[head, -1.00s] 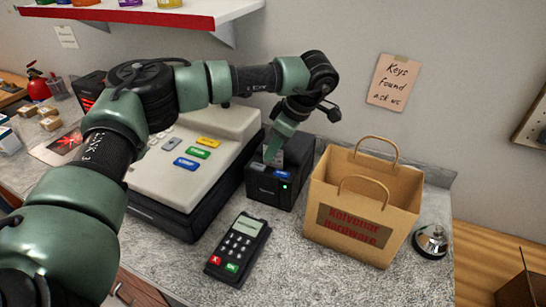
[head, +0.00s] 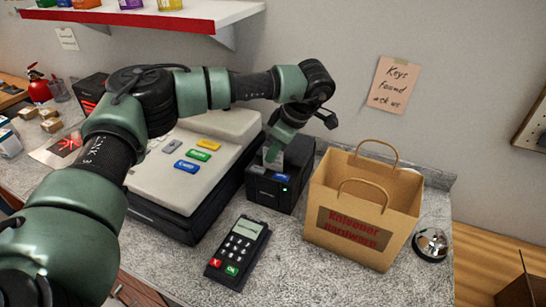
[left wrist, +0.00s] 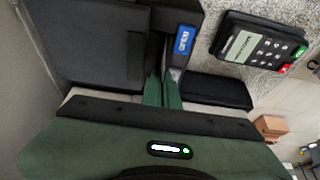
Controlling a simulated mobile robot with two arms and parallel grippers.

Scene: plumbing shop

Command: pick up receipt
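The receipt (head: 277,161) is a small pale slip standing at the top of the black receipt printer (head: 270,190), beside the cash register. My left gripper (head: 272,152) points down at the printer's top, with its green fingers right at the slip. In the left wrist view the two fingers (left wrist: 163,90) are close together, and a greyish part of the slip (left wrist: 176,74) shows by the right finger. The fingers hide much of the slip, and whether they pinch it cannot be made out. My right gripper is in neither view.
A cash register (head: 185,165) stands left of the printer. A card terminal (head: 238,250) lies in front, and a paper bag (head: 345,235) stands close on the right. A bell (head: 431,244) sits beyond the bag. Bare counter (head: 290,270) shows in front.

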